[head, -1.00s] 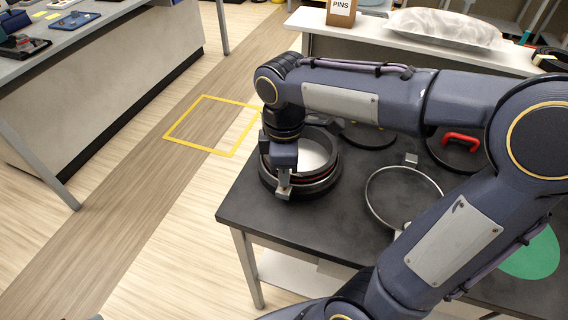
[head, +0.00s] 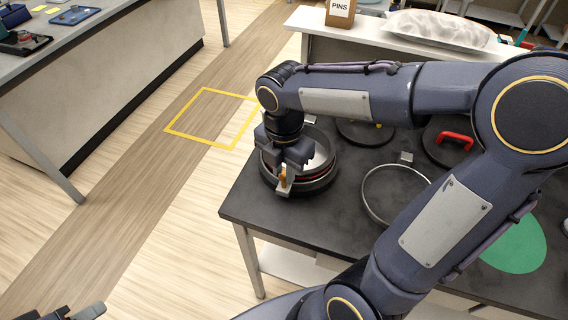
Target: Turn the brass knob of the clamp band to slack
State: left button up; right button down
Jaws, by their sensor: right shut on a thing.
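A round dark port (head: 325,180) with a red line round its side and a pale inside stands at the left end of the dark table. The clamp band appears to run around it, but the gripper hides part of its front. The small brass knob (head: 283,174) shows at the port's front edge, above a pale metal block (head: 284,190). My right gripper (head: 292,168) reaches down over the port's front side and is shut on the brass knob. Part of my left gripper (head: 78,312) shows at the bottom left edge, away from the table; its jaw opening is unclear.
A loose metal ring (head: 366,207) with a small block lies on the dark table (head: 335,230). Behind it are a dark round lid with a red handle (head: 455,137) and another dark disc (head: 362,134). A green round patch (head: 515,247) is at the right.

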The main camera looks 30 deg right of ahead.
aim_at(284, 174)
jog(key=n+p, duration=0.2)
jog(key=n, duration=0.4)
jog(key=shift+r+p, duration=0.15)
jog(key=shift+p, duration=0.2)
jog(key=n+p, duration=0.2)
jog(key=n, duration=0.4)
jog(key=shift+p, duration=0.4)
jog(key=c, duration=1.2)
grip_release()
jog(key=shift+c, duration=0.2)
notch_tip(284, 174, up, 8)
jog(key=shift+f, duration=0.2)
